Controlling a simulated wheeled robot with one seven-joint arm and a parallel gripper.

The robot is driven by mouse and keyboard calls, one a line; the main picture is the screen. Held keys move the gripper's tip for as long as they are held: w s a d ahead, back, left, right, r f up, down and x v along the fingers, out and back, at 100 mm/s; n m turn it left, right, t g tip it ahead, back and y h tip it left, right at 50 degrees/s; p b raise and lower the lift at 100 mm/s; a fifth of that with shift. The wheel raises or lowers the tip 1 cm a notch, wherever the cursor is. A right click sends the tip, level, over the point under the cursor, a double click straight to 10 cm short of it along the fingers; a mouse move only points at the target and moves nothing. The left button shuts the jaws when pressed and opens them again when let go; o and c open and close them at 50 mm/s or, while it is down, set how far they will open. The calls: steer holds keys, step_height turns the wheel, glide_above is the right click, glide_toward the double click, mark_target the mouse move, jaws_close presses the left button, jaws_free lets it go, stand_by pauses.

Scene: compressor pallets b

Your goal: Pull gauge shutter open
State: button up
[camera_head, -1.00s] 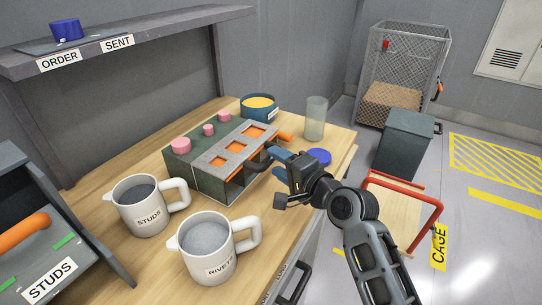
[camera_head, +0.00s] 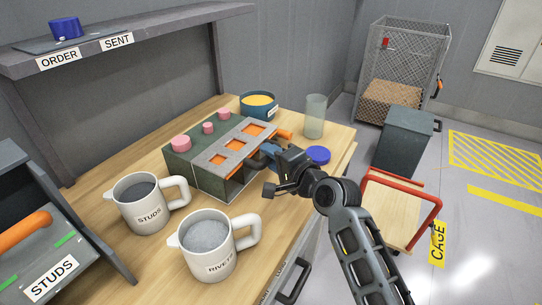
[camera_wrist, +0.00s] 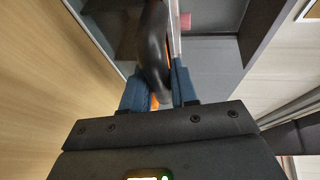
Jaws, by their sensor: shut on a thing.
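The gauge is a dark green box (camera_head: 182,160) on the wooden bench, with a grey top plate that has orange-edged square holes (camera_head: 234,145). Its near side shows a dark opening (camera_head: 233,186). A black curved handle (camera_wrist: 153,52) runs between my blue fingertips in the wrist view. My gripper (camera_head: 266,153) is at the right side of the box and is shut on this handle; it also shows in the wrist view (camera_wrist: 158,88). My gripper hides much of the handle in the head view, and I cannot tell how far the shutter stands open.
Two white mugs, marked STUDS (camera_head: 140,206) and RIVETS (camera_head: 207,250), stand in front of the box. A blue bowl (camera_head: 257,108), a clear glass (camera_head: 314,117) and a blue disc (camera_head: 317,154) are close behind and right. Pink knobs (camera_head: 181,143) stand on the box.

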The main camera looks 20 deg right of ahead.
jaws_close()
steer(key=s+d, duration=0.1)
steer(key=s, duration=0.1)
steer(key=s+d, duration=0.3)
steer(key=s, duration=0.1)
steer(key=shift+d+f, duration=0.1)
steer(key=shift+d, duration=0.1)
steer(key=o, duration=0.8)
jaws_free()
steer(key=shift+c, duration=0.2)
steer(key=b+v, duration=0.1)
steer(key=v, duration=0.6)
steer(key=shift+s, duration=0.35)
